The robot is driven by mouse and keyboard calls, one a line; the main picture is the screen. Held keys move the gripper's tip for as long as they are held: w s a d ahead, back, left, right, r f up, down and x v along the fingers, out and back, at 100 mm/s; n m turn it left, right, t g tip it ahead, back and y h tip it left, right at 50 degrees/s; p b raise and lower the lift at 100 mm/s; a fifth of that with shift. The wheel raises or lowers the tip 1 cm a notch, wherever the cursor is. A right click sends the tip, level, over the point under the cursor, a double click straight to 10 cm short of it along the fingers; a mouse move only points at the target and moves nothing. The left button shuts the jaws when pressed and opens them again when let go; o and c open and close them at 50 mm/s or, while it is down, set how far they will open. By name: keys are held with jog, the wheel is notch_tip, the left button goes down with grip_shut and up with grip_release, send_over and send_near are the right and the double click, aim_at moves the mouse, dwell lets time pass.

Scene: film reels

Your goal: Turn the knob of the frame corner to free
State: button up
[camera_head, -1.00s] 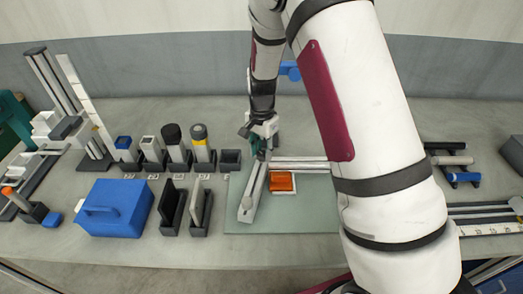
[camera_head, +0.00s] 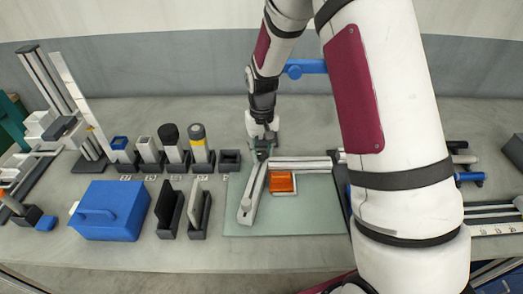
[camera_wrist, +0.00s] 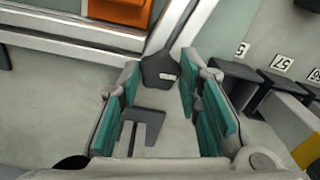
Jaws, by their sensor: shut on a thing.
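The frame corner joins two pale metal bars, one running right (camera_head: 300,164) and one running toward the front (camera_head: 252,195), on a grey-green mat (camera_head: 300,221). In the wrist view, the corner's dark knob (camera_wrist: 160,70) bears a small white mark and lies between my teal finger pads. My gripper (camera_head: 263,146) points down at the corner, which it largely hides in the head view. The mark's wording is too small to read.
An orange block (camera_head: 282,183) lies inside the bars' angle. Left of the mat stand several holders with upright pieces, one with a yellow band (camera_head: 200,148), an empty dark holder (camera_head: 230,159) and a blue box (camera_head: 110,210). My arm covers the right side.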

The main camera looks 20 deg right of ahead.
jog(key=n, duration=0.3)
jog(key=shift+n, duration=0.4)
jog(key=n, duration=0.3)
jog(key=shift+n, duration=0.3)
jog(key=n, duration=0.3)
jog(key=shift+n, duration=2.1)
jog(key=o, duration=1.1)
jog(key=shift+o, duration=0.2)
jog(key=shift+r, duration=0.1)
